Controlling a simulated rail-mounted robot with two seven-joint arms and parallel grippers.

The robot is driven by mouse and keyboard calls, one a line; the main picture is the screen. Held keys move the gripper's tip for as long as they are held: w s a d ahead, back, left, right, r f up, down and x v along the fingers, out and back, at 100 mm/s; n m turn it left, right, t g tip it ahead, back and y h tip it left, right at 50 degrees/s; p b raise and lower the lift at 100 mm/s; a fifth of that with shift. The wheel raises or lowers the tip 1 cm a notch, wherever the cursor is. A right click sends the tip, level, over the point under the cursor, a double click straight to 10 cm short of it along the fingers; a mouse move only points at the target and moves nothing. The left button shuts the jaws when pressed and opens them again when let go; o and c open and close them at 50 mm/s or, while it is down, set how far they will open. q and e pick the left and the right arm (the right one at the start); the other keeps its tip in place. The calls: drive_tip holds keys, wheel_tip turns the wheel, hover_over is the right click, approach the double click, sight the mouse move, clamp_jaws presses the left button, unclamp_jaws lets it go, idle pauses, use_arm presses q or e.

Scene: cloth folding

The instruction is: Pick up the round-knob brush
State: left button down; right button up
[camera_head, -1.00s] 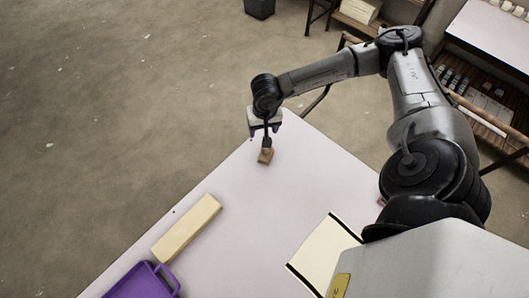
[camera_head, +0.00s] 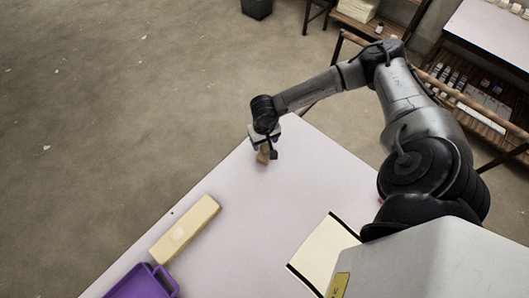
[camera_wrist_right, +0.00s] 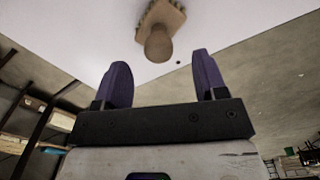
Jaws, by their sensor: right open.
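The round-knob brush (camera_head: 263,157) is a small brown block near the table's far corner in the head view. In the right wrist view the brush (camera_wrist_right: 172,14) shows its wooden block with bristles along an edge, and its round knob (camera_wrist_right: 158,46) points toward my gripper. My right gripper (camera_head: 266,146) is at the brush and partly hides it in the head view. In the wrist view its two purple fingers (camera_wrist_right: 163,80) are spread apart and empty, with the knob just beyond the fingertips. My left gripper is not in view.
The pale table (camera_head: 240,225) is mostly clear around the brush. A long cream block (camera_head: 185,229) and a purple tray (camera_head: 143,283) lie along its left edge. A cream panel with black edges (camera_head: 325,252) lies near my body. Shelves (camera_head: 470,100) stand at upper right.

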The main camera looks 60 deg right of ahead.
sight(264, 145)
wheel_tip(264, 145, down, 4)
drive_tip(key=shift+d+f, duration=0.15)
drive_tip(key=shift+f, duration=0.35)
drive_tip(key=shift+c, duration=0.2)
drive_tip(key=c, duration=1)
drive_tip(key=shift+c, duration=0.2)
drive_tip(key=shift+r, duration=0.1)
wheel_tip(264, 145, up, 4)
drive_tip(key=shift+r, duration=0.1)
drive_tip(key=s+d+r, duration=0.3)
drive_tip(key=s+r, duration=0.3)
drive_tip(key=s, duration=0.5)
drive_tip(key=shift+d+r+p, duration=0.3)
drive_tip(key=shift+d+p, duration=0.05)
drive_tip(key=shift+p, duration=0.1)
